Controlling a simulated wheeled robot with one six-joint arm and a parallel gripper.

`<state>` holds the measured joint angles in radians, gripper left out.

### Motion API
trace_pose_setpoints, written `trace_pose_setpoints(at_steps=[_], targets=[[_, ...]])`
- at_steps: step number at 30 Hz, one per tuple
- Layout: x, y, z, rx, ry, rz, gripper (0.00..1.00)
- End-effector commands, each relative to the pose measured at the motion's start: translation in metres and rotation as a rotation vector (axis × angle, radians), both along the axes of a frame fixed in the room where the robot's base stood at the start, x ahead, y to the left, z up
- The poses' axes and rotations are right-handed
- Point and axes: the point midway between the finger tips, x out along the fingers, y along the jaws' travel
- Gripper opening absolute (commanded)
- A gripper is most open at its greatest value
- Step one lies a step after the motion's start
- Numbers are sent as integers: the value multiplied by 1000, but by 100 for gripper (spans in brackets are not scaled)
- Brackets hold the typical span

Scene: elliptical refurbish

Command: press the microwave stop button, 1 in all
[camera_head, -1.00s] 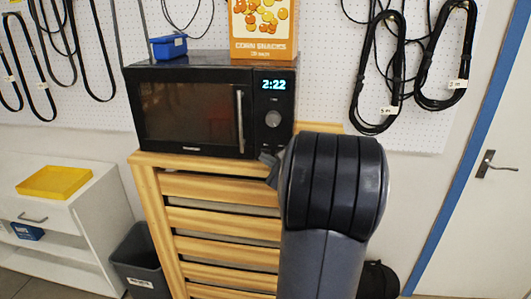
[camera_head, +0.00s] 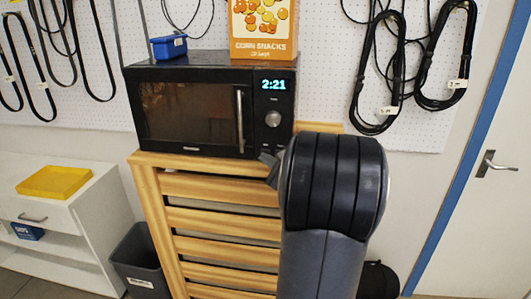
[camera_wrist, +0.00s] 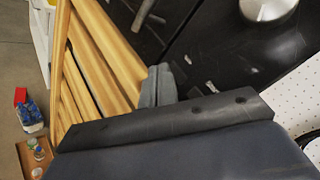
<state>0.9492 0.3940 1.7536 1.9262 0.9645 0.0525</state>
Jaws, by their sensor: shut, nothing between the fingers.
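The black microwave (camera_head: 190,108) stands on a slatted wooden stand, its door closed and its display (camera_head: 273,85) reading 2:21. Its silver knob (camera_head: 273,119) sits below the display and also shows at the top of the wrist view (camera_wrist: 268,8). Small pale marks (camera_wrist: 211,88) lie on the lower black panel in the wrist view; I cannot tell which is the stop button. My gripper (camera_head: 268,160) is shut and empty at the panel's lower edge. In the wrist view its grey fingertips (camera_wrist: 159,72) are close to the panel; I cannot tell whether they touch it.
The wooden stand (camera_head: 220,188) is below the microwave. A corn snacks box (camera_head: 263,30) and a blue box (camera_head: 169,46) sit on top of the microwave. A white cabinet with a yellow tray (camera_head: 54,182) and a grey bin (camera_head: 140,265) are at left. Cables hang on the pegboard.

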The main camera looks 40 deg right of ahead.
Motion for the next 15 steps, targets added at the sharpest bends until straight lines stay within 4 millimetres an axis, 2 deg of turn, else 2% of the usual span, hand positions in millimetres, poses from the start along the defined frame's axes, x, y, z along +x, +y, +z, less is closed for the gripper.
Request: trace_pose_setpoints(at_steps=[15], targets=[[6,-6,-1,0,0,0,0]])
